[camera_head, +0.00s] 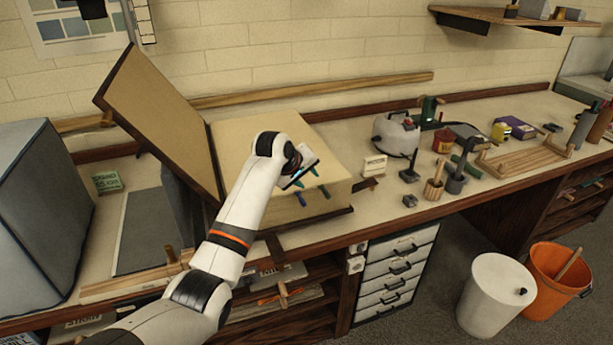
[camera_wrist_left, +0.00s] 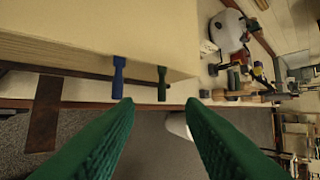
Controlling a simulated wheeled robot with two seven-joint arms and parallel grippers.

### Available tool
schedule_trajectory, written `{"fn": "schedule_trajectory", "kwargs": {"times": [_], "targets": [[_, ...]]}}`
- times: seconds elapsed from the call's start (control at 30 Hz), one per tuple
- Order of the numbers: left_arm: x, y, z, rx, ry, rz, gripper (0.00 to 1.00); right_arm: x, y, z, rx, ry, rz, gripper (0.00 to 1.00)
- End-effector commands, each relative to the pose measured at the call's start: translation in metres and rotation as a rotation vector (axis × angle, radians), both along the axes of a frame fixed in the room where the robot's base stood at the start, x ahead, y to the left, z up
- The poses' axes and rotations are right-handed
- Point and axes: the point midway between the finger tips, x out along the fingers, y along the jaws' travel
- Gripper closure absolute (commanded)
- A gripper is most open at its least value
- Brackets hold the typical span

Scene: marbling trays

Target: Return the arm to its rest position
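My left arm (camera_head: 238,215) comes in from the lower left of the head view and reaches up over the front of a big cream block. My left gripper (camera_head: 301,178) is above the block's front edge, partly hidden by the wrist. In the left wrist view its two green fingers (camera_wrist_left: 160,103) are spread wide with nothing between them. A blue tab (camera_wrist_left: 118,76) and a green tab (camera_wrist_left: 162,84) stick out from the block's front, beyond the fingertips. They also show below the gripper in the head view, the blue one (camera_head: 301,199) and the green one (camera_head: 325,191). My right gripper is not in view.
The cream block (camera_head: 338,178) has a tilted brown board (camera_head: 158,115) at its left. A grey box (camera_head: 38,215) stands far left. A white bin (camera_head: 490,300) and orange bucket (camera_head: 545,290) stand on the floor.

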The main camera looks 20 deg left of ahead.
Motion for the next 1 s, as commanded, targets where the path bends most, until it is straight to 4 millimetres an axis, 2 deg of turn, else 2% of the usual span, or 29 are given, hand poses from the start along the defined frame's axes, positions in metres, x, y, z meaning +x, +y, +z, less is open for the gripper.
{"fn": "schedule_trajectory", "kwargs": {"times": [0.37, 0.47, 0.53, 0.67, 0.7, 0.77, 0.8, 0.87, 0.9, 1.0], "targets": [[-0.002, -0.002, 0.002, -0.002, -0.003, -0.006, 0.64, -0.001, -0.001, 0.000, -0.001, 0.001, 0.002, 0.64], [-0.013, -0.002, -0.015, 0.023, 0.007, -0.027, 0.64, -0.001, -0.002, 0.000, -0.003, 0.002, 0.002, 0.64], [-0.033, -0.003, -0.040, 0.061, 0.021, -0.063, 0.64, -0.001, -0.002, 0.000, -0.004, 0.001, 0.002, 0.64], [-0.094, -0.002, -0.101, 0.175, 0.052, -0.173, 0.64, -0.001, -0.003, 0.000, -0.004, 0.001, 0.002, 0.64], [-0.118, -0.002, -0.118, 0.212, 0.061, -0.215, 0.64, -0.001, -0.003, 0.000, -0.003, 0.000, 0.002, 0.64], [-0.156, -0.001, -0.141, 0.268, 0.080, -0.275, 0.64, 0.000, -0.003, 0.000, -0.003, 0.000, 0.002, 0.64], [-0.181, 0.000, -0.154, 0.302, 0.092, -0.316, 0.64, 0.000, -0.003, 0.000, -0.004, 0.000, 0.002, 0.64], [-0.221, 0.001, -0.170, 0.353, 0.109, -0.379, 0.64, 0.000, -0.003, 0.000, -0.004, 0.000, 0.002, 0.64], [-0.248, 0.002, -0.178, 0.384, 0.121, -0.419, 0.64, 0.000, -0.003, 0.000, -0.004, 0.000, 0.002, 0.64], [-0.305, 0.005, -0.188, 0.449, 0.146, -0.508, 0.64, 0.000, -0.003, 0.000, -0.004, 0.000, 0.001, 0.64]]}}
